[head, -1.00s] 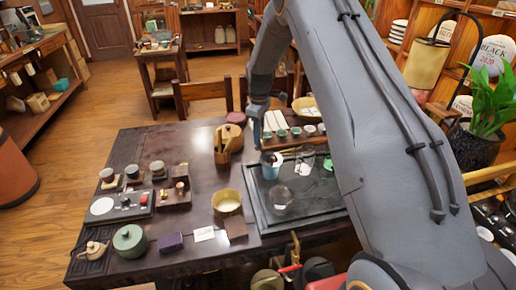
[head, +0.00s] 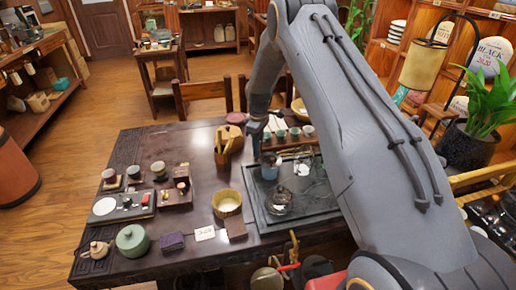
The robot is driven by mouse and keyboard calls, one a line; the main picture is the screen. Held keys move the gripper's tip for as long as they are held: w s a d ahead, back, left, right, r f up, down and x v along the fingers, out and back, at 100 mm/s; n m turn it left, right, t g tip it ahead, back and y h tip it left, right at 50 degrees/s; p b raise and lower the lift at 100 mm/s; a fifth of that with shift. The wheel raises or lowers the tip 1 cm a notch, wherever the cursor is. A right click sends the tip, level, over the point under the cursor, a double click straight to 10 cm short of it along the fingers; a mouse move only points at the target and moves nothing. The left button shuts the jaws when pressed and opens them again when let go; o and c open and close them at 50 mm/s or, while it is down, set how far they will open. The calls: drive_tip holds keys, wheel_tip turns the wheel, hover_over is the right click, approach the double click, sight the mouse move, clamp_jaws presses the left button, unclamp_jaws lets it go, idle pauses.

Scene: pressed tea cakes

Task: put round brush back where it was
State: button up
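My gripper (head: 257,148) points down above the back left corner of the dark tea tray (head: 258,212), just left of and above a small blue cup (head: 270,172). The fingers are small and dark here, so I cannot tell whether they are open or shut, or whether they hold the round brush. I cannot make out the round brush for sure in this view. A wooden tool holder (head: 222,158) with upright tools stands on the table left of my gripper.
A yellowish bowl (head: 227,203) and a green lidded pot (head: 132,238) stand left on the dark table (head: 140,200). The table's middle left is mostly bare.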

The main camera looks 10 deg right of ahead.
drive_tip(key=o, duration=0.3)
drive_tip(key=shift+r, duration=0.1)
wheel_tip(320, 180, up, 11)
drive_tip(key=b, duration=0.4)
drive_tip(key=shift+s+r, duration=0.1)
drive_tip(key=shift+r, duration=0.5)
drive_tip(key=s+r+m, duration=0.1)
drive_tip(key=s+m, duration=0.2)
drive_tip(key=s, duration=0.8)
drive_tip(key=s+r+m, duration=0.1)
drive_tip(key=s+m, duration=0.3)
drive_tip(key=s, duration=0.8)
drive_tip(key=s+r+m+t, duration=0.1)
drive_tip(key=s+m, duration=0.2)
drive_tip(key=s, duration=0.9)
drive_tip(key=shift+s+r+m, duration=0.2)
drive_tip(key=shift+s+m, duration=0.05)
drive_tip(key=shift+m, duration=0.15)
